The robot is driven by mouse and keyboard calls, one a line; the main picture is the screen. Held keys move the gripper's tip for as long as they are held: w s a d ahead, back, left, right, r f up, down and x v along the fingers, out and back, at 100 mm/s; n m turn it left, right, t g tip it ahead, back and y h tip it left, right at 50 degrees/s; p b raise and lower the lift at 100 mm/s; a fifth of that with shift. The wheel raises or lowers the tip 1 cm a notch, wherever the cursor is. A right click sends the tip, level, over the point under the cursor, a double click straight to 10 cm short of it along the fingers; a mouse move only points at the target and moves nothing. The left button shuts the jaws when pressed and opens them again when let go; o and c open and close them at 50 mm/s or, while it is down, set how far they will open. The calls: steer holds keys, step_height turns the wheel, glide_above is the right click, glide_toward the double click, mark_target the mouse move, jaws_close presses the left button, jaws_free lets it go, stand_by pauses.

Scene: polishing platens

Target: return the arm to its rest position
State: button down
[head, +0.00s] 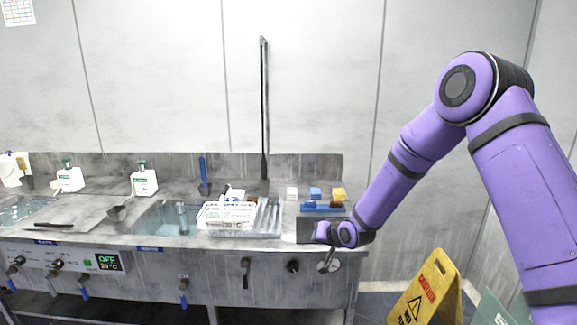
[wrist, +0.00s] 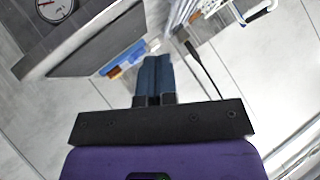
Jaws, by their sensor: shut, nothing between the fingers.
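My purple arm comes in from the right in the head view, bent high at the elbow, with its wrist low by the right end of the bench (head: 210,262). My gripper (wrist: 156,60) shows in the wrist view with its two dark blue fingers together and nothing between them. In the head view the fingers are hard to make out against the bench. In the wrist view a blue item (wrist: 122,59) lies just left of the fingertips; whether they touch it I cannot tell.
A white rack (head: 226,214) and a blue item (head: 322,207) lie on the bench near my wrist. Small blocks, one of them yellow (head: 338,194), stand behind. Two white bottles stand at the left. A yellow wet-floor sign (head: 428,288) stands right of the bench, below my arm.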

steer(key=s+d+r+h, duration=0.2)
steer(key=s+d+r, duration=0.35)
steer(key=r, duration=0.25)
steer(key=s+d+r+g+h, duration=0.1)
steer(key=s+d+r+h, duration=0.1)
steer(key=s+d+r, duration=0.5)
steer(key=s+d+r+h, duration=0.15)
steer(key=s+r, duration=0.25)
steer(key=r, duration=0.6)
steer(key=s+d+r+g, duration=0.1)
steer(key=s+d+r, duration=0.1)
steer(key=s, duration=0.7)
steer(key=s+d+r+g, duration=0.1)
steer(key=s+d+r, duration=0.1)
steer(key=s, duration=0.7)
steer(key=s+d+r, duration=0.2)
steer(key=s+d, duration=0.1)
steer(key=s, duration=0.7)
steer(key=shift+r+g, duration=0.3)
steer(key=shift+g, duration=0.1)
steer(key=shift+h, duration=0.25)
